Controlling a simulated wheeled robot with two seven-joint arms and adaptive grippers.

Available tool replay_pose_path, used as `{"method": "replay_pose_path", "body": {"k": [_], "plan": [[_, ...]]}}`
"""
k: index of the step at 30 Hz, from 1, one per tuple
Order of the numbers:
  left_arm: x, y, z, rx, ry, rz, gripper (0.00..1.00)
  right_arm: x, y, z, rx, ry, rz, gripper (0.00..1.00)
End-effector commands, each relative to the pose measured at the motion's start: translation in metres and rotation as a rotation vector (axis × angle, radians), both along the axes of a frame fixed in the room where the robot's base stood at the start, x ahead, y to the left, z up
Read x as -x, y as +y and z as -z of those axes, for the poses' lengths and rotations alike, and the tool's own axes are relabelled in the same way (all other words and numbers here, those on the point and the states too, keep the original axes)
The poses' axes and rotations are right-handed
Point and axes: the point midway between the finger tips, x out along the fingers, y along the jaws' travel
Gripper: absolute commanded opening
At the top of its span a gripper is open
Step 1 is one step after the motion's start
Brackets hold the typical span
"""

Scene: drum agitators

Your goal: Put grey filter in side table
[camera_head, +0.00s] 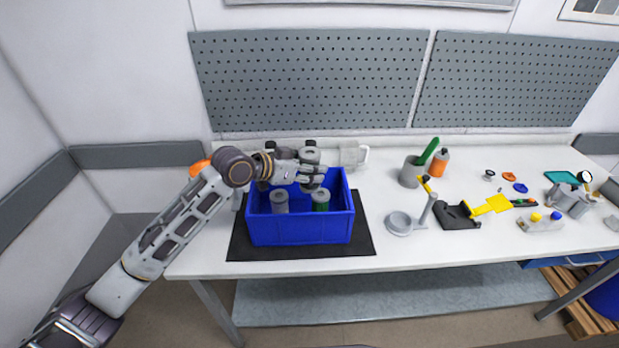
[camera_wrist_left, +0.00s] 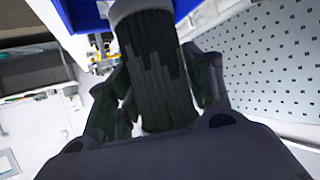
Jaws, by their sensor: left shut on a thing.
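My left gripper (camera_head: 316,173) is over the back part of a blue crate (camera_head: 302,230). It is shut on a filter (camera_head: 310,157), a cylinder with a pale grey top end. In the left wrist view the held filter (camera_wrist_left: 152,65) stands between the two fingers, its ribbed side dark and shaded grey-green. Inside the crate stand a grey filter (camera_head: 280,202) and a dark green filter (camera_head: 321,201), both upright with grey tops. The arm hides part of the crate's back left. My right gripper is not in view. I cannot make out a separate side table.
The crate stands on a black mat (camera_head: 250,248) at the left of a white table (camera_head: 385,255). A clear jug (camera_head: 350,154) stands behind. To the right are a grey cup (camera_head: 410,172), an orange bottle (camera_head: 440,162) and a round grey dish (camera_head: 400,223).

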Motion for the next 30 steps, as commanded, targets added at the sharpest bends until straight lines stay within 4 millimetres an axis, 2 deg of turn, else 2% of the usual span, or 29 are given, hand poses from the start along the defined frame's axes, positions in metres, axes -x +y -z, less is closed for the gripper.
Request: {"method": "replay_pose_path", "body": {"k": [10, 21, 30], "plan": [[0.0, 0.0, 0.002, 0.0, 0.0, 0.0, 0.26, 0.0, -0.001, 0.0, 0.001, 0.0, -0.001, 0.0], [0.0, 0.0, 0.034, 0.0, 0.001, 0.0, 0.26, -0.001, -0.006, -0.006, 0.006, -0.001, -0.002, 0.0], [0.0, 0.0, 0.038, 0.001, -0.001, -0.001, 0.26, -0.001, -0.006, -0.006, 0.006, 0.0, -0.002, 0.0]]}}
